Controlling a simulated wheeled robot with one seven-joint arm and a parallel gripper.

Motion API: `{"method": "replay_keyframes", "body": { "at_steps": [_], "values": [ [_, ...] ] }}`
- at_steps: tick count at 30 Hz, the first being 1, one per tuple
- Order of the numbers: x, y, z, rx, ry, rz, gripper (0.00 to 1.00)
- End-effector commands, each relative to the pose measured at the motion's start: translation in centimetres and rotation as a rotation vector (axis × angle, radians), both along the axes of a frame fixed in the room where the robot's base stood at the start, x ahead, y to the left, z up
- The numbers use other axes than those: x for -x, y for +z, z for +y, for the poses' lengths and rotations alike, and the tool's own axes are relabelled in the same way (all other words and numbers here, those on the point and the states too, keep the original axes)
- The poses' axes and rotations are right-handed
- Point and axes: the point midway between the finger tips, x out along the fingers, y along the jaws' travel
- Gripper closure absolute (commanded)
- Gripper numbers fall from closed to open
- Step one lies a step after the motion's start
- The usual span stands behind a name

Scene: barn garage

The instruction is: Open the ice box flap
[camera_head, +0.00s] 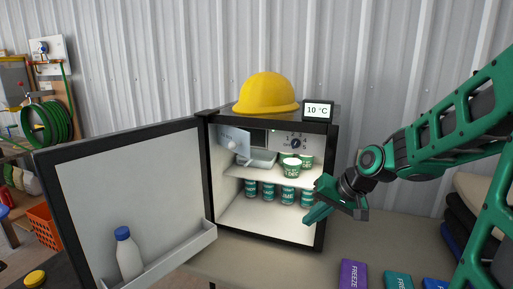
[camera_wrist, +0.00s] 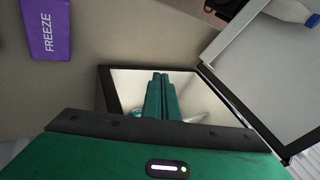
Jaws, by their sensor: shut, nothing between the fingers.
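The small fridge (camera_head: 322,185) stands on the table with its door (camera_head: 125,190) wide open to the left. The ice box flap (camera_head: 233,140) is a pale panel at the upper left inside, and it appears swung outward from the dark ice box opening (camera_head: 258,138). My gripper (camera_head: 312,213) is in front of the fridge's lower right edge, below and to the right of the flap, apart from it. In the wrist view its green fingers (camera_wrist: 160,78) are together and empty, pointing towards the fridge interior. The flap cannot be made out clearly there.
A shelf (camera_head: 240,172) holds a tray (camera_head: 257,159) and green-white tubs (camera_head: 291,167), with several cans (camera_head: 288,195) below. A yellow helmet (camera_head: 266,93) and a display (camera_head: 318,110) sit on top. A bottle (camera_head: 128,255) stands in the door rack. A purple pack (camera_head: 353,274) lies front right.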

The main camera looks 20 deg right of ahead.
Motion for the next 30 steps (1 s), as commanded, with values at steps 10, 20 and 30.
{"method": "replay_keyframes", "body": {
  "at_steps": [10,20,30],
  "values": [
    [-13.3,8.8,5.0,-0.649,-0.089,-0.355,1.0],
    [-16.2,14.2,3.7,-0.963,-0.159,-0.463,1.0],
    [-19.7,14.4,6.8,-0.967,-0.154,-0.464,1.0]
  ]
}}
